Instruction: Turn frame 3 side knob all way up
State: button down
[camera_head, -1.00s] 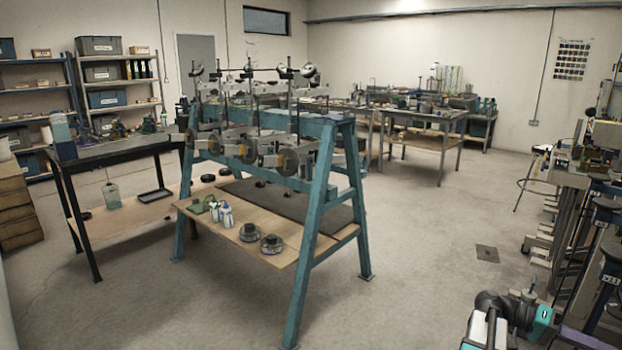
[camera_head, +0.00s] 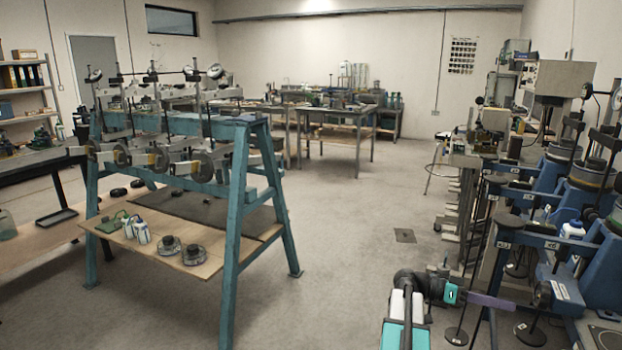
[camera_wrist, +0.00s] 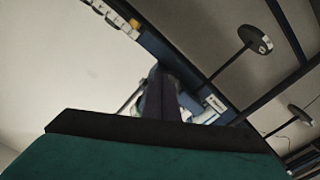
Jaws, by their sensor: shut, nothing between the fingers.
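Blue lever frames (camera_head: 545,225) stand in a row along the right side in the head view. Their small white labels are too small to read surely, so I cannot tell which is frame 3 or pick out its side knob. My gripper (camera_head: 492,301) is at the bottom right in the head view, in front of the nearest frames. In the wrist view my gripper's dark fingers (camera_wrist: 160,95) are together and empty. Beyond them runs a blue beam (camera_wrist: 170,55) with a white label (camera_wrist: 214,104). I cannot tell whether the fingers touch anything.
A teal trestle stand (camera_head: 240,210) with a lower wooden shelf (camera_head: 205,265) stands at the left. Benches (camera_head: 335,115) stand at the back. The floor (camera_head: 345,230) between the stand and the frames is clear. Round dark discs on rods (camera_head: 530,335) are low near my gripper.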

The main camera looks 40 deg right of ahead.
aim_at(541, 295)
jog(key=w+d+f+m+b, duration=0.1)
jog(key=w+d+m+b, duration=0.2)
jog(key=m+b, duration=0.6)
jog(key=d+m, duration=0.1)
jog(key=m, duration=0.2)
jog(key=shift+w+d+f+m, duration=0.25)
jog(key=shift+d+f+m, duration=0.05)
jog(key=shift+d, duration=0.1)
jog(key=shift+f+b, duration=0.15)
jog(key=shift+b, duration=0.45)
jog(key=shift+s, duration=0.1)
jog(key=p+x, duration=0.1)
jog(key=x, duration=0.6)
dwell(0.6)
jog(key=shift+a+r, duration=0.15)
jog(key=shift+r, duration=0.35)
dwell(1.1)
